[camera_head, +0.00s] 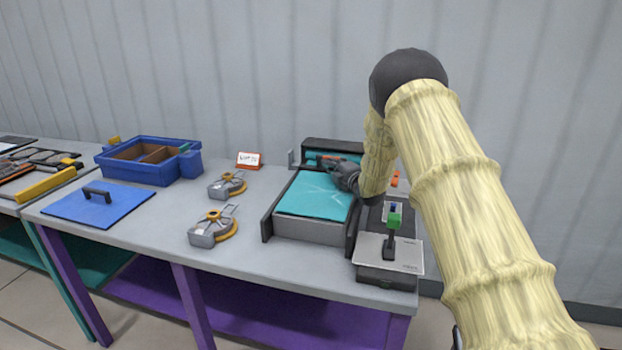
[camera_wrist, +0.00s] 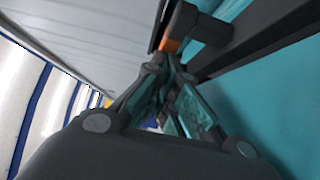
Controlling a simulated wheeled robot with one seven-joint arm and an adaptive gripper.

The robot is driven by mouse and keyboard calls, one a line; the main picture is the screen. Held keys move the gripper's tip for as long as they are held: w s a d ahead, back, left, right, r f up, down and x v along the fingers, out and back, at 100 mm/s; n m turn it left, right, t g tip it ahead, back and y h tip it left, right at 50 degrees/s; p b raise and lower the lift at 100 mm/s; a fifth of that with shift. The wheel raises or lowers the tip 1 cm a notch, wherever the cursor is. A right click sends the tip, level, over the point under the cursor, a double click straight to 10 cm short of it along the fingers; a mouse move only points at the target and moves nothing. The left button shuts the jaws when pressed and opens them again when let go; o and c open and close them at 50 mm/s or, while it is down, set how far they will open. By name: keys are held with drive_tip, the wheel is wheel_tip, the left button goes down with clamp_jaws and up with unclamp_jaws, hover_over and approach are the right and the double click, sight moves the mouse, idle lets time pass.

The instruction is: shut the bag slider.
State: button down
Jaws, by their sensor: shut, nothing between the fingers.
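The teal bag (camera_head: 316,197) lies on a grey tray-like station with dark side rails on the table. Its far end meets a dark bar (camera_head: 333,146). The bag's teal surface fills the right of the wrist view (camera_wrist: 285,110). The slider, a dark block with an orange part (camera_wrist: 172,45), shows at the top of the wrist view, just beyond my fingertips. My gripper (camera_head: 332,165) is over the far part of the bag, close to the dark bar. It is shut and empty (camera_wrist: 168,78). I cannot tell whether the fingertips touch the slider.
Right of the bag stands a device with a green-topped lever (camera_head: 393,220) and a pale plate (camera_head: 410,258). Two tape dispensers (camera_head: 213,229) stand left. Further left are a blue divided bin (camera_head: 137,172) and a blue lid (camera_head: 98,205). Bare tabletop lies between them.

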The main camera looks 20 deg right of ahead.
drive_tip(key=shift+w+d, duration=0.25)
drive_tip(key=shift+d, duration=0.05)
drive_tip(key=shift+w+d+r, duration=0.1)
drive_tip(key=shift+r, duration=0.15)
drive_tip(key=shift+r, duration=0.1)
drive_tip(key=s+d, duration=0.1)
drive_tip(key=s, duration=0.6)
drive_tip(key=shift+s+f, duration=0.3)
